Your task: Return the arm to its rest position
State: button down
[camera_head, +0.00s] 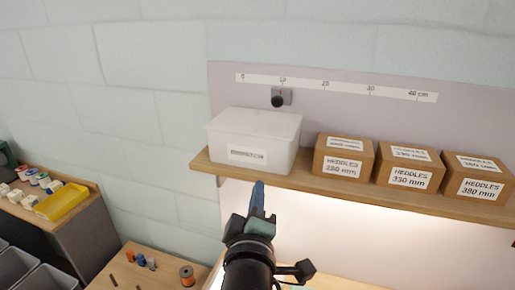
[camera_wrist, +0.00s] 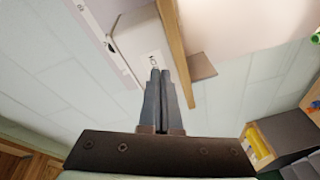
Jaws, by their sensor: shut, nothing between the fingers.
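My gripper (camera_head: 258,188) is raised in front of the shelf, just below the white bin in the head view. Its fingers point up and away from the camera. In the wrist view my gripper (camera_wrist: 160,74) shows its two dark fingers together, with nothing between them. The fingertips overlap the labelled white bin (camera_wrist: 140,42) in that picture; I cannot tell the exact gap. The bin also shows in the head view (camera_head: 270,130), closed with a lid and standing on the shelf.
The wooden shelf (camera_head: 310,182) holds cardboard HEDDLES boxes (camera_head: 408,165) to the right. A scale strip (camera_head: 335,87) and a small dark knob (camera_head: 278,100) are on the panel above. A yellow tray (camera_head: 62,202) and a spool (camera_head: 187,275) lie lower left. Open wall fills the left.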

jog(key=s+r+m+t, duration=0.3)
jog(key=r, duration=0.7)
jog(key=s+r+m+t, duration=0.2)
jog(key=s+r+m, duration=0.15)
jog(key=r, duration=0.65)
jog(key=s+r+m+t+y+b, duration=0.1)
jog(key=s+r+m+t, duration=0.3)
jog(key=s+r, duration=0.7)
jog(key=shift+r+m+t, duration=0.3)
jog(key=shift+r+m, duration=0.5)
jog(key=shift+m, duration=0.15)
jog(key=shift+w+f, duration=0.1)
